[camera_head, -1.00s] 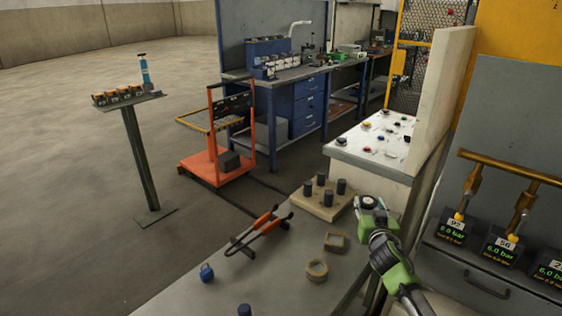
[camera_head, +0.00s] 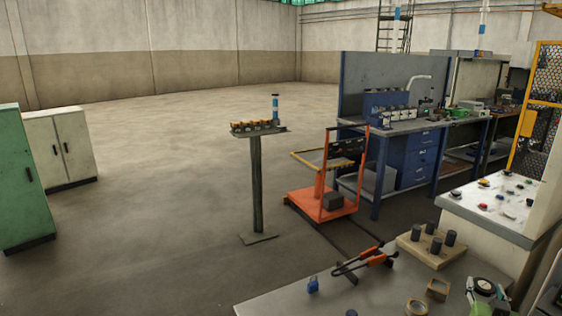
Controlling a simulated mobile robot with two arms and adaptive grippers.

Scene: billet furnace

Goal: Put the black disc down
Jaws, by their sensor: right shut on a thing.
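My right gripper (camera_head: 484,291) is at the bottom right, above the right part of the grey table. It is small and partly cut off in view, and its fingers are hard to make out. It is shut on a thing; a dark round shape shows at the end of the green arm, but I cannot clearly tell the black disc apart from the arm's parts. The grey table (camera_head: 290,303) is in the lower part of the view. My left gripper is not in view.
The table holds a wooden block (camera_head: 410,250) with several dark cylinders, orange-handled tongs (camera_head: 362,259), a small blue object (camera_head: 313,284), and a square (camera_head: 438,289) and a round (camera_head: 417,308) brown ring. A white button console (camera_head: 500,196) stands behind at right. An orange cart (camera_head: 331,203) is beyond.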

